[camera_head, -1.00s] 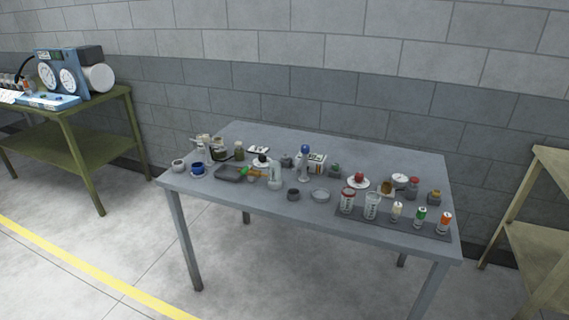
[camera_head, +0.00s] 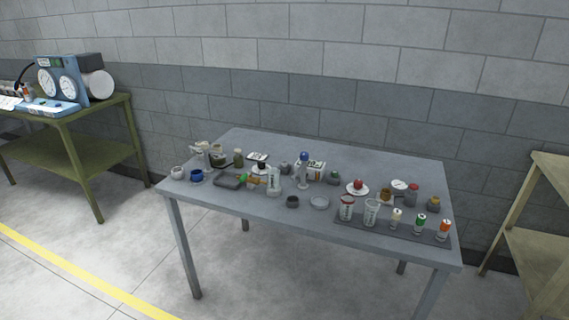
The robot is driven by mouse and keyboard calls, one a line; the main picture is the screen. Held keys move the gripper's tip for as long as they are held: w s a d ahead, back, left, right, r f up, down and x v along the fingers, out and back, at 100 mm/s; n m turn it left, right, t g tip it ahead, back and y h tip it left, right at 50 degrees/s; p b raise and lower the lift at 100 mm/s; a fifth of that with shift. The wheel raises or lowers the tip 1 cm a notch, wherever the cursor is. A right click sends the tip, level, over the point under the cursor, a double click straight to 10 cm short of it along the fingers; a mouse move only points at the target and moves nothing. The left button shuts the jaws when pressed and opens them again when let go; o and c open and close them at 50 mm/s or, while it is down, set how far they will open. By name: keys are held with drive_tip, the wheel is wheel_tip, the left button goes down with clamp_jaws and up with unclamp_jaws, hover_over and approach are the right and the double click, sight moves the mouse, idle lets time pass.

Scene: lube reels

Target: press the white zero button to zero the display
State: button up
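No white zero button can be made out at this size. A small flat white-and-dark item (camera_head: 258,157) lies near the back left of the grey table; I cannot tell whether it is a display. A small white box (camera_head: 315,168) with dark and orange marks stands near the table's middle, partly behind a blue-topped bottle (camera_head: 304,172). A blue machine (camera_head: 68,80) with two round white dials stands on the green bench at the far left. My gripper is not in view.
The grey table (camera_head: 400,163) holds many small jars, bottles and dishes. A dark mat (camera_head: 407,231) with several small bottles lies at its front right. A green bench (camera_head: 98,112) stands left and a wooden shelf (camera_head: 545,215) right. The floor in front is clear.

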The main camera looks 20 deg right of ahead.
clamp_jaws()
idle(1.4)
